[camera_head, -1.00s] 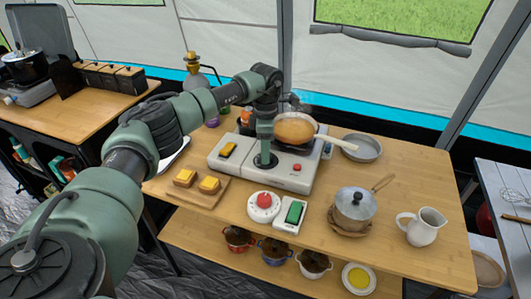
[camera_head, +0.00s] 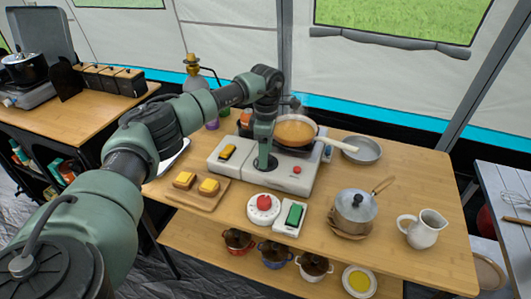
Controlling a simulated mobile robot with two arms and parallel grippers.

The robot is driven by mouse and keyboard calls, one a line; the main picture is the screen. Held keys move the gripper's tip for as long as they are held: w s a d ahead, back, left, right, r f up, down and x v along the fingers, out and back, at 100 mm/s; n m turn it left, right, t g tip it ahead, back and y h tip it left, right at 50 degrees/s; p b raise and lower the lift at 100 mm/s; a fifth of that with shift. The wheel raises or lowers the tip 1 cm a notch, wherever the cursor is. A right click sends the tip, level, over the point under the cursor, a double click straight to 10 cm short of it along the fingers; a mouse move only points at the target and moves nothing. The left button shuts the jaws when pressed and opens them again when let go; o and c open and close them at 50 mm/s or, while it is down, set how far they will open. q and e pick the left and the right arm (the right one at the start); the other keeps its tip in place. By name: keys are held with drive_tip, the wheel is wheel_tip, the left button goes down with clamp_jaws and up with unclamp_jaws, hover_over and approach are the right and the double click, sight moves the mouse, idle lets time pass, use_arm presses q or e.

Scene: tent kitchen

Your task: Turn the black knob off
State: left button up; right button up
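The black knob (camera_head: 260,164) is on the top of the white stove unit (camera_head: 231,164), between a yellow switch (camera_head: 228,151) and a small red button (camera_head: 297,169). It is mostly hidden by my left gripper (camera_head: 264,158), and only its dark round edge shows. My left gripper comes down from above with its tip at the knob. The fingers are too small and covered to tell whether they are open or shut, or whether they touch the knob. My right gripper is not in view.
A pan (camera_head: 295,132) sits on the burner close to the right of my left arm. In front are a red-knobbed white timer-like device (camera_head: 264,207) and a green switch (camera_head: 294,214). A lidded pot (camera_head: 355,205), a jug (camera_head: 423,228) and a toast board (camera_head: 197,198) stand around.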

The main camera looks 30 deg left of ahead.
use_arm(q)
drive_tip(key=r, duration=0.4)
drive_tip(key=r+b, duration=0.1)
drive_tip(key=r, duration=0.2)
drive_tip(key=shift+w+r, duration=0.2)
drive_tip(key=shift+r, duration=0.2)
drive_tip(key=shift+a, duration=0.1)
drive_tip(key=shift+f, duration=0.1)
